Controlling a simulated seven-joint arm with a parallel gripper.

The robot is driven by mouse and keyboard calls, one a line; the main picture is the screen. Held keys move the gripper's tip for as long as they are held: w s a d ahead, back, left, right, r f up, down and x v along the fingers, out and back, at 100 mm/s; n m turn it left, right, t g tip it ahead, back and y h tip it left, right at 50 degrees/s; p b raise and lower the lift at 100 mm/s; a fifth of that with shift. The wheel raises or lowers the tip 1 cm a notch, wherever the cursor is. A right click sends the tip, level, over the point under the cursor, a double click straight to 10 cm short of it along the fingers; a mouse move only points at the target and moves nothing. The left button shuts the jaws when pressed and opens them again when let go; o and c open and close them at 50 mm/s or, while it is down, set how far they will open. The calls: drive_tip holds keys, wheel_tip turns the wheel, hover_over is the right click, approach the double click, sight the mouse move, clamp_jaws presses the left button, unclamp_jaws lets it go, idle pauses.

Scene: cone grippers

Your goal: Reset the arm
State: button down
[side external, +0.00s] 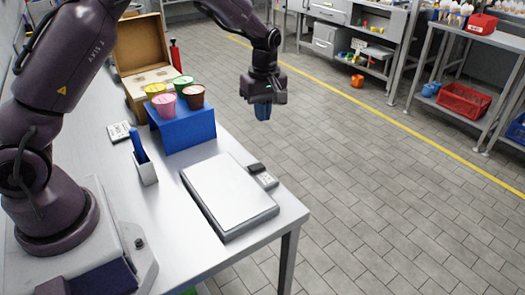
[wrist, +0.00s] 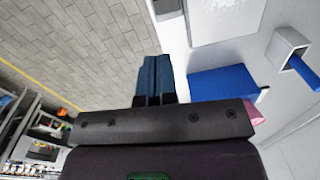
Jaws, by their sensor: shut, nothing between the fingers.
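My gripper (side external: 263,112) hangs pointing down, raised and empty, out past the right edge of the table, with floor behind it in the side view. Its blue fingers are shut together and hold nothing. In the wrist view the fingers (wrist: 154,78) lie side by side over the floor. The blue stand (side external: 190,135) holding several coloured cups is to the left of the gripper in the side view. The stand (wrist: 222,84) shows right of the fingers in the wrist view, where my gripper body hides most of the cups.
A white flat-topped slab (side external: 228,190) lies near the table's front, with a small device (side external: 266,181) beside it. A white holder (side external: 148,172) contains a blue-handled tool (side external: 138,145). An open wooden box (side external: 142,48) stands behind the cups. Shelves stand well away across clear floor.

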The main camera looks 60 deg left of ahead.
drive_tip(key=s+d+r+m+t, duration=0.3)
drive_tip(key=s+r+m, duration=0.5)
drive_tip(key=s, duration=0.4)
drive_tip(key=s+d+r+m+t, duration=0.3)
drive_tip(key=s+r+m, duration=0.5)
drive_tip(key=s, duration=0.5)
wheel_tip(320, 180, up, 2)
drive_tip(key=shift+s+d+r+m, duration=0.15)
drive_tip(key=shift+d+m, duration=0.25)
drive_tip(key=shift+d, duration=0.45)
